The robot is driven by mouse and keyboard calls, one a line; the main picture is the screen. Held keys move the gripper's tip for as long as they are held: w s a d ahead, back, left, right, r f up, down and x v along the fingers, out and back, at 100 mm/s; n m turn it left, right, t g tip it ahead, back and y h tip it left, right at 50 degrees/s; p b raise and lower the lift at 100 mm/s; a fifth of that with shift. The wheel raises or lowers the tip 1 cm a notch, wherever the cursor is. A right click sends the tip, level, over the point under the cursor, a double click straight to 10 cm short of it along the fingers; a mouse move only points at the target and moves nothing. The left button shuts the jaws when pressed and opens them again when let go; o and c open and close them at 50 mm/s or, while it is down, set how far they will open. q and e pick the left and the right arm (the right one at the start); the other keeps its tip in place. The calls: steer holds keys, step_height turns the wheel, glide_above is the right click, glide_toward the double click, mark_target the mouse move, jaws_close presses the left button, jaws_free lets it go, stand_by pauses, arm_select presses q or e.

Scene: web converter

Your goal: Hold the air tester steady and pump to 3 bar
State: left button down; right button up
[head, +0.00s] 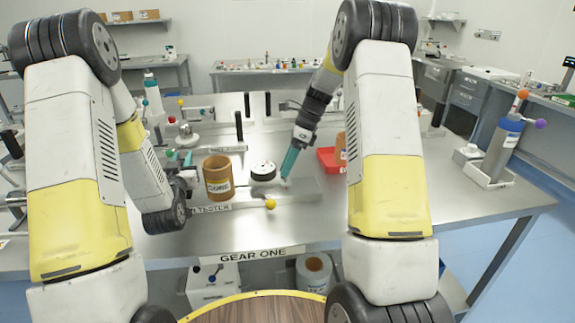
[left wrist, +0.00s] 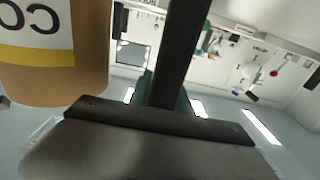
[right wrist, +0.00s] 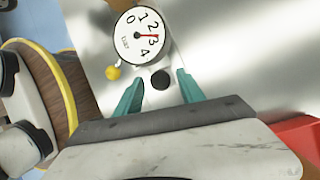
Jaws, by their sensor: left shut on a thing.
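A black round knob (right wrist: 160,80) shows between my right fingers. My right gripper (head: 288,172) is open, pointing down just right of the gauge; I cannot tell if it touches the knob. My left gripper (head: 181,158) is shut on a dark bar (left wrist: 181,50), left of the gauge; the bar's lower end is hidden.
A brown core can (head: 218,180) stands between my left gripper and the gauge. A yellow ball (head: 270,204) sits at the tester's front. A blue bottle (head: 503,145) stands at right. The table's front right is clear.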

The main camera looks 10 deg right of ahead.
jaws_close()
steer(key=shift+r, duration=0.1)
stand_by(1.1)
